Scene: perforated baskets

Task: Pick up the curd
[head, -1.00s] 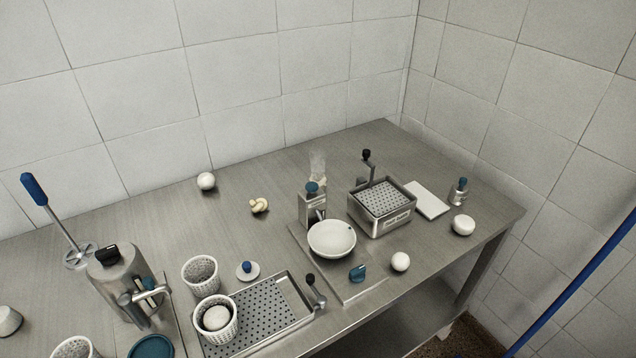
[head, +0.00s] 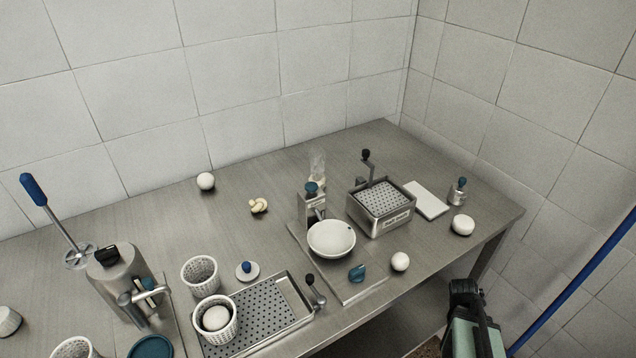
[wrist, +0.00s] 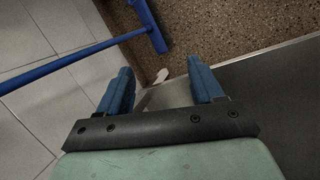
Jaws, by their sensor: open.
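Several white rounded lumps that could be the curd show in the head view. One white lump (head: 216,318) sits inside a perforated basket (head: 229,334). A white ball (head: 400,261) lies near the table's front edge, a flatter white lump (head: 462,225) lies at the right, and another white ball (head: 205,181) lies at the back left. I cannot tell which one is the curd. My gripper (wrist: 160,78) is open and empty in the wrist view, over the floor beside the table edge, away from all the lumps.
An empty perforated basket (head: 201,275) stands behind the filled one. A perforated drain tray (head: 262,318), a white bowl (head: 331,239), a steel box with a crank (head: 381,212) and a metal canister (head: 127,283) stand on the steel table (head: 130,222). A blue pole (head: 575,282) is at the right.

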